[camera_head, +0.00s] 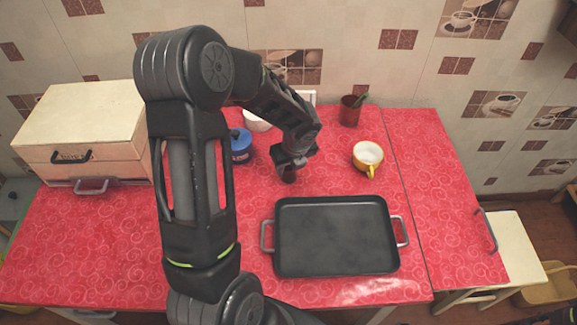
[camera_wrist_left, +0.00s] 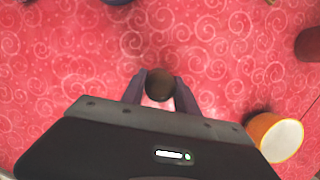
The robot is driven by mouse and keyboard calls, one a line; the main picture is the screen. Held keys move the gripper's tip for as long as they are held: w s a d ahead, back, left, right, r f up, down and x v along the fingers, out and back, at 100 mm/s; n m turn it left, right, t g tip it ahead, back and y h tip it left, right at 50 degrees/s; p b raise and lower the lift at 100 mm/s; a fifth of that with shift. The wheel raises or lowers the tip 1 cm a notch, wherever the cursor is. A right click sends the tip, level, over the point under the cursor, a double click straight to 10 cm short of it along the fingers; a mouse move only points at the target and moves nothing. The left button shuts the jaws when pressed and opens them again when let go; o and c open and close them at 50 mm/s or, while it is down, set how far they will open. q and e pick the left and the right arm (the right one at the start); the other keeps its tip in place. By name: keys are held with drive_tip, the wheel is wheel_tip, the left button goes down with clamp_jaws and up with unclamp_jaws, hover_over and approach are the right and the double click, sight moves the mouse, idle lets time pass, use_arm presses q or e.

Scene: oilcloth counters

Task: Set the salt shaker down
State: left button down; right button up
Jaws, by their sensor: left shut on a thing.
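The salt shaker (camera_head: 289,177) is small and dark brown. In the left wrist view its round top (camera_wrist_left: 159,84) shows between the two fingers. My left gripper (camera_wrist_left: 160,88) is shut on it, above the red counter behind the tray; it also shows in the head view (camera_head: 290,168). The gripper hides part of the shaker in the head view. I cannot tell whether the shaker's base touches the counter.
A black tray (camera_head: 335,240) lies in front of the shaker. A yellow mug (camera_head: 367,158) stands to the right, a dark red cup (camera_head: 350,110) behind. A blue jar (camera_head: 240,146) and a bread box (camera_head: 85,125) are left. Red counter (camera_head: 335,165) is clear between shaker and mug.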

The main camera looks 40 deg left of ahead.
use_arm(q)
drive_tip(key=shift+f, duration=0.15)
drive_tip(key=c, duration=0.9)
unclamp_jaws()
drive_tip(key=v, duration=1.2)
drive_tip(key=shift+r+p, duration=0.2)
drive_tip(key=shift+p, duration=0.15)
